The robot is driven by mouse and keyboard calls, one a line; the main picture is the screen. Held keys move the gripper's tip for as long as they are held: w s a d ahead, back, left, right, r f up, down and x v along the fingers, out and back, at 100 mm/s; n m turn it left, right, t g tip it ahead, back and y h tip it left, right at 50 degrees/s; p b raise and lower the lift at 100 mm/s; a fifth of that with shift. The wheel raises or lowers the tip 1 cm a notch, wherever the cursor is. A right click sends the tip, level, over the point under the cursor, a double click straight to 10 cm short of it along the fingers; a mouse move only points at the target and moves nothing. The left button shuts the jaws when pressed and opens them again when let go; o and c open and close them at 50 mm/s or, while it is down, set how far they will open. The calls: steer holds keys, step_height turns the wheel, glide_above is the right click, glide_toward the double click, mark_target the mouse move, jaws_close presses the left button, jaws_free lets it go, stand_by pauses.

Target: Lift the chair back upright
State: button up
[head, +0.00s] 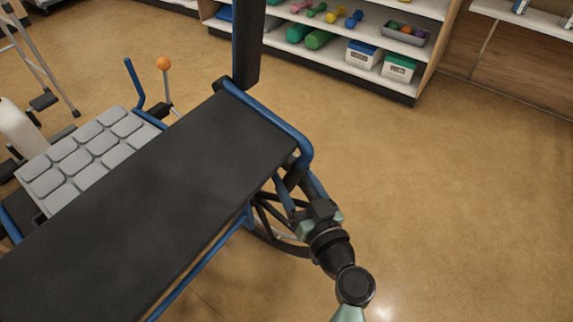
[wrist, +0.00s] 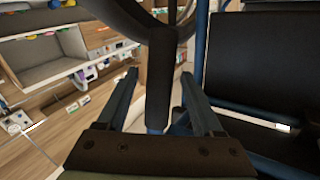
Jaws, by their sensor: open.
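The chair has a blue tube frame (head: 268,112), a large black panel (head: 150,200) and a grey quilted pad (head: 82,158). It looks tipped over, with the black panel lying slantwise and facing up. A black grip (head: 247,45) stands up from the panel's far corner. My gripper (head: 291,190) is at the frame's near right side, beside a dark wheel. In the wrist view my gripper (wrist: 159,75) is open, its two fingers on either side of a black grip (wrist: 160,85) with a blue tube end. Contact cannot be told. The black panel also shows there (wrist: 262,65).
A shelf unit (head: 345,55) with dumbbells, rolls and boxes stands at the back. A walker-like metal frame (head: 45,70) and a white cylinder (head: 18,128) are at the left. An orange ball (head: 163,63) tops a thin rod. The floor (head: 460,190) at the right is clear.

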steer(key=shift+x, duration=1.85)
jaws_close()
steer(key=shift+d, duration=0.1)
